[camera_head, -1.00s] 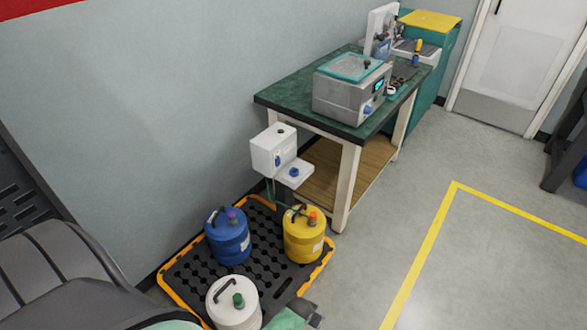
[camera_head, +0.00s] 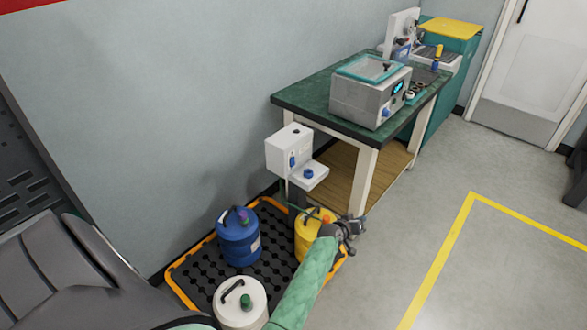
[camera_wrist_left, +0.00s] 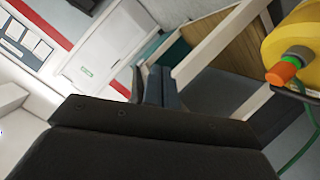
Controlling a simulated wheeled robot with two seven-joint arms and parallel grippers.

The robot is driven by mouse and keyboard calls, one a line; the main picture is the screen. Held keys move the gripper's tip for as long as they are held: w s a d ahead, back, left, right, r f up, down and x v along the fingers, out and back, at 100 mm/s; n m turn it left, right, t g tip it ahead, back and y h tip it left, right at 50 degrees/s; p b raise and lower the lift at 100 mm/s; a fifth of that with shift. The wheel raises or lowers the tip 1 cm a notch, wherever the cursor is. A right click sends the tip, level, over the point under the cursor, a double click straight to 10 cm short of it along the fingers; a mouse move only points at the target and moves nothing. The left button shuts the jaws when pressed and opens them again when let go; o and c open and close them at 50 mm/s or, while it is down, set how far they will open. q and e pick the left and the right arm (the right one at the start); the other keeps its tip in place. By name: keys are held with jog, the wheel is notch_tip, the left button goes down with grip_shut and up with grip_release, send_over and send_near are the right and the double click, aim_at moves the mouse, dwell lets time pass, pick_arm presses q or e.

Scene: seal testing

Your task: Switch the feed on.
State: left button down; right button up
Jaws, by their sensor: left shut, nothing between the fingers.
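A white wall-side box (camera_head: 283,152) stands on a post beside the green-topped bench. A blue switch (camera_head: 291,160) is on its front face, and a blue round knob (camera_head: 308,174) sits on its small shelf. Which way the switch is set is too small to tell. My left gripper (camera_head: 357,226) is shut and empty, to the right of and below the box, in front of the yellow canister (camera_head: 303,240). Its closed fingers (camera_wrist_left: 152,86) also show in the left wrist view, apart from the canister's orange cap (camera_wrist_left: 281,73). My right gripper is out of view.
A blue canister (camera_head: 238,240) and a white canister (camera_head: 240,304) stand on the black and orange spill pallet (camera_head: 178,272). The bench (camera_head: 310,100) carries a grey machine (camera_head: 358,98). A green hose runs below the box. Open floor lies to the right.

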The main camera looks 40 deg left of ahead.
pick_arm(q)
jog(key=w+a+r+n+t+y, duration=0.4)
jog(key=w+a+r+n+y, duration=0.15)
jog(key=a+r, duration=0.3)
jog(key=s+a+n+g+y+b, duration=0.1)
jog(key=s+a+n+g+y, duration=0.2)
jog(key=a+n+y, duration=0.5)
jog(key=a+g, duration=0.1)
jog(key=a, duration=0.4)
jog(key=shift+s, duration=0.2)
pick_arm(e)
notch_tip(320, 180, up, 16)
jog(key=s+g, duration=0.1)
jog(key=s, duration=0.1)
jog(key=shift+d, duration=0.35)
pick_arm(q)
jog(key=shift+a+f+y, duration=0.1)
jog(key=shift+y, duration=0.15)
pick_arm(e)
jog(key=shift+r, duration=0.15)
